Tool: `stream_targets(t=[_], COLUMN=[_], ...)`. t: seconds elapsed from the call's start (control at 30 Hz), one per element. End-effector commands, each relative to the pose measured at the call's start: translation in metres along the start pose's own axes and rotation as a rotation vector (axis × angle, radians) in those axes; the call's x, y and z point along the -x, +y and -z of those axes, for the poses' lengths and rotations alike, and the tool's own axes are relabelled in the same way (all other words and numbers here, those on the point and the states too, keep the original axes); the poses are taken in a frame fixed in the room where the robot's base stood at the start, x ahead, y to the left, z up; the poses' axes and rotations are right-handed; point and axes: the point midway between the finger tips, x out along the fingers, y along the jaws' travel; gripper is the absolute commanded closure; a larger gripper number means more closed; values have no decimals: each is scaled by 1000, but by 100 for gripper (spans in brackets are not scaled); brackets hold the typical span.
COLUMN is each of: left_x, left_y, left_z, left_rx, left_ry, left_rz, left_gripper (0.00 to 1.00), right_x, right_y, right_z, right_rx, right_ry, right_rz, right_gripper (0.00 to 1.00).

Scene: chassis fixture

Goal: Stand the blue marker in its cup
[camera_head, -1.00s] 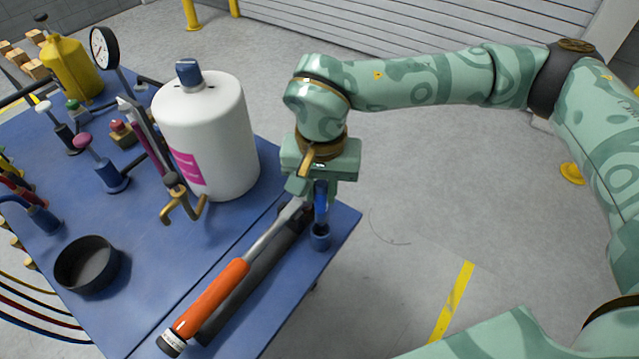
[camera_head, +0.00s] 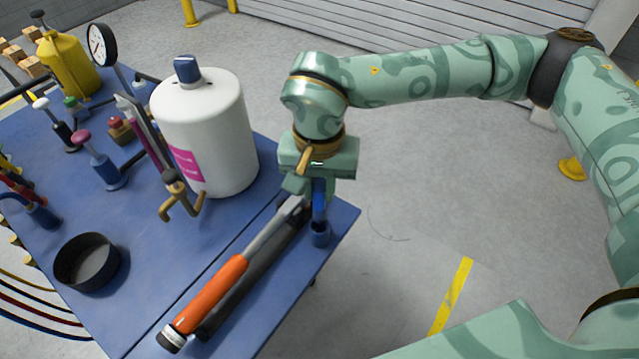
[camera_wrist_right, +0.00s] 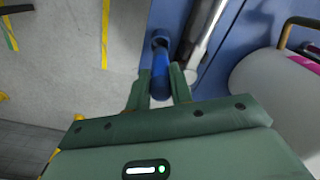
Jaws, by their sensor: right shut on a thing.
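The blue marker (camera_head: 319,193) stands about upright between the fingers of my right gripper (camera_head: 308,187), near the right edge of the blue table. My right gripper is shut on it; this also shows in the right wrist view, where the marker (camera_wrist_right: 161,82) sits between the two green fingertips (camera_wrist_right: 161,90). The small blue cup (camera_head: 320,234) is directly below the marker; it also shows in the right wrist view (camera_wrist_right: 160,38). The marker's lower end meets the cup's mouth; I cannot tell how deep it sits. My left gripper is not in view.
An orange-handled tool (camera_head: 213,295) lies just left of the cup. A large white bottle (camera_head: 215,130) and a brass hook (camera_head: 180,200) stand further left. A dark round dish (camera_head: 87,262) is at the lower left. Open floor lies right of the table.

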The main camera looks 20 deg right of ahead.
Motion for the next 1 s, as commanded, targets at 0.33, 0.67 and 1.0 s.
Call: stream_targets(t=[0.33, 0.67, 1.0], left_x=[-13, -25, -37], left_y=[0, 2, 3], left_z=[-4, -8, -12], left_rx=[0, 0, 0], left_ry=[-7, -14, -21], left_rz=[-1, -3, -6], left_gripper=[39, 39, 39], right_x=[-20, -40, -59], right_y=[0, 0, 0], right_z=[0, 0, -1], right_rx=[0, -1, 1], right_ry=[-1, -1, -1], right_rz=[-1, -1, -1], right_gripper=[100, 100, 100])
